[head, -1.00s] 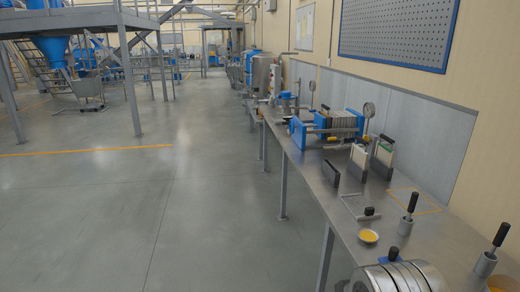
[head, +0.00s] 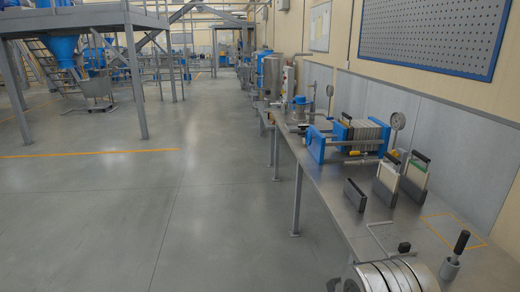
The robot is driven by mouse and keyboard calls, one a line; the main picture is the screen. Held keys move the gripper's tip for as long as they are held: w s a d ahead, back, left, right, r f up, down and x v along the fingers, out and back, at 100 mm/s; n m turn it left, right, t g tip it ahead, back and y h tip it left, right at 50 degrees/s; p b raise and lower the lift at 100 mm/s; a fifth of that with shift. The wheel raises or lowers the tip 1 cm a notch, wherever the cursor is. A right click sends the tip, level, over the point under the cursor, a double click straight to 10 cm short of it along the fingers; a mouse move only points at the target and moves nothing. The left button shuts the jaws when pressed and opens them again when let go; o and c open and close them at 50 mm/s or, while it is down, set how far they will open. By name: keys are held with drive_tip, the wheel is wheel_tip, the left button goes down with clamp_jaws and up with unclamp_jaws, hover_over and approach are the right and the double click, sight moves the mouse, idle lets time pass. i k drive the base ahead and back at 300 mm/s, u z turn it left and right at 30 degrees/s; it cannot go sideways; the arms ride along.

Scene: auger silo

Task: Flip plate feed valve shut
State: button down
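A plate filter press (head: 362,137) stands on the bench, with blue end blocks and a stack of pale plates between them. A round pressure gauge (head: 398,121) rises at its right end. My gripper is not in view. A banded metal part of what looks like my own arm shows at the bottom edge, away from the press.
The long steel bench (head: 345,215) runs along the right wall. Black-topped plates (head: 388,180) stand near the press. The floor (head: 190,215) left of the bench is clear.

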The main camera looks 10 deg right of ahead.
sight(352, 153)
drive_tip(key=z, duration=0.05)
drive_tip(key=i, duration=2.15)
drive_tip(key=z, duration=0.25)
drive_tip(key=i, duration=1.2)
drive_tip(key=z, duration=0.2)
